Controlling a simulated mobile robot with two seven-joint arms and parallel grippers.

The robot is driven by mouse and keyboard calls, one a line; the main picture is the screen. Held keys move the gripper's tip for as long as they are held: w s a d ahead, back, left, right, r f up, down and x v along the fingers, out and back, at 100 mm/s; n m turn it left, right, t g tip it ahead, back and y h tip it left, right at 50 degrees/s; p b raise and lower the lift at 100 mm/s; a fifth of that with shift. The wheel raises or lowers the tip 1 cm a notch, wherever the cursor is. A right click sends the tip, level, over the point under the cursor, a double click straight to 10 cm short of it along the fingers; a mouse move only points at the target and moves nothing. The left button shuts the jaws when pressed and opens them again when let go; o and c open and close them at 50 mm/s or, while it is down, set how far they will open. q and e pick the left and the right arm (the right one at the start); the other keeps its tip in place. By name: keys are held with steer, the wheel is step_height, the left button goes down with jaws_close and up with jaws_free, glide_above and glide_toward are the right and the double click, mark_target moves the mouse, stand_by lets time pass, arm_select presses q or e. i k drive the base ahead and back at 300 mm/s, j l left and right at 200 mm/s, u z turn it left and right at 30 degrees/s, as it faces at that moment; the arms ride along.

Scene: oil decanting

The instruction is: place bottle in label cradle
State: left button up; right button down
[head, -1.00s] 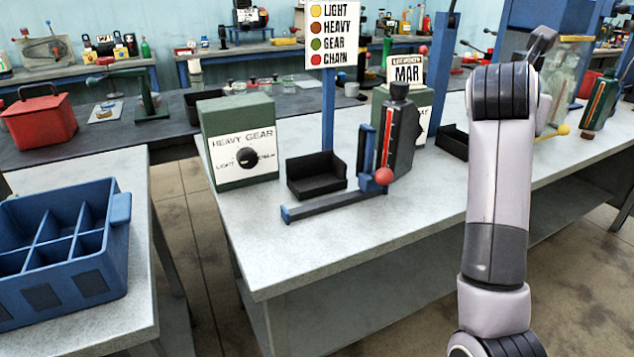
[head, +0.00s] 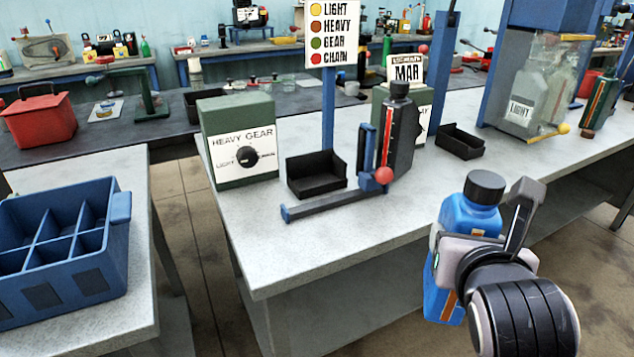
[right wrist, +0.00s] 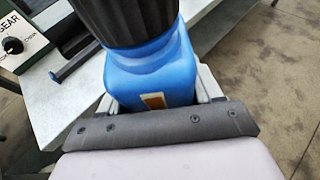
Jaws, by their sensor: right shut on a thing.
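A blue bottle (head: 470,215) with a black cap is in the lower right of the head view, in front of the workbench. It is roughly upright, with a small orange and white strip on its side. My right gripper (head: 468,248) is shut around it. The right wrist view shows the bottle (right wrist: 150,72) between the fingers, its base hidden. On the bench is a blue fixture (head: 325,203) with a red ball knob; a dark grey bottle (head: 400,130) with a red strip stands at it. I cannot tell for certain which part is the label cradle. My left gripper is out of view.
Black trays (head: 316,188) (head: 460,142) sit on the bench, with a green dial box (head: 238,125) at its left. A "LIGHT" bottle (head: 522,100) stands at the back right. A blue divided crate (head: 60,275) is at left. The bench's front is clear.

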mark_target(318, 181)
steer(key=j+u, duration=0.75)
steer(key=i+l+u, duration=0.2)
steer(key=k+j, duration=0.05)
steer(key=k, duration=0.05)
